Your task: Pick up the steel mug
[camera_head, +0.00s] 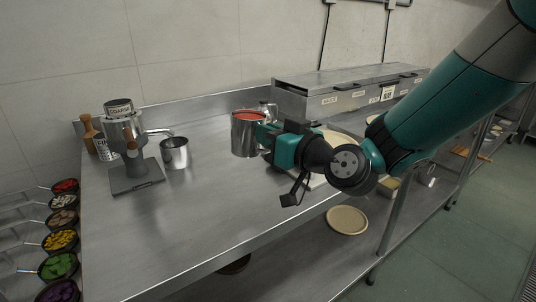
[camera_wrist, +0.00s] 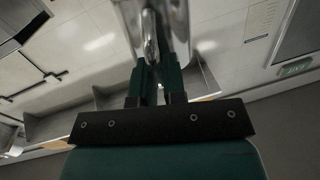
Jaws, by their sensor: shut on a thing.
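A steel mug (camera_head: 246,138) with something red inside is near the middle of the bench in the head view, upright. My gripper (camera_head: 264,134) reaches it from the right and is shut on its handle side. In the wrist view, the steel mug (camera_wrist: 176,18) fills the top middle, and its handle is between the two fingers of my gripper (camera_wrist: 155,75). I cannot tell whether its base is clear of the bench; part of its right side is hidden by my gripper. Another steel cup (camera_head: 175,154) stands at the left beside a grinder, apart from my gripper.
The grinder (camera_head: 134,165) stands on the left of the steel bench (camera_head: 205,215). A long lidded steel container (camera_head: 345,88) is at the back right. Another small steel item (camera_head: 270,108) is just behind the mug. Bowls of toppings (camera_head: 62,219) line the left. The front bench is clear.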

